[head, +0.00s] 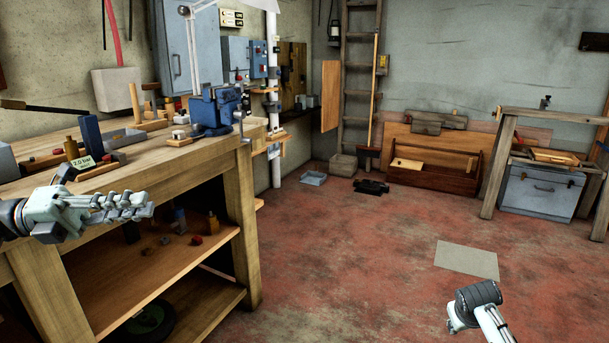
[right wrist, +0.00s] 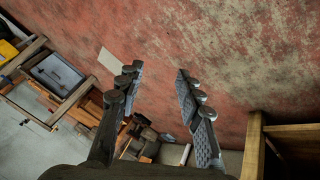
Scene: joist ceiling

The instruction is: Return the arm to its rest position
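My left gripper (head: 148,205) is in the head view at the left, in front of the workbench (head: 190,165) and near its front edge. Its fingers point right and are seen from the side, so the gap between them cannot be judged. No object shows in them.
A blue vise (head: 212,110) and small items stand on the bench top, with a shelf (head: 150,275) below. A wooden toolbox (head: 432,175), a grey-blue chest (head: 540,192) and a wooden trestle (head: 497,165) stand at the back. A flat grey sheet (head: 466,260) lies on otherwise open floor.

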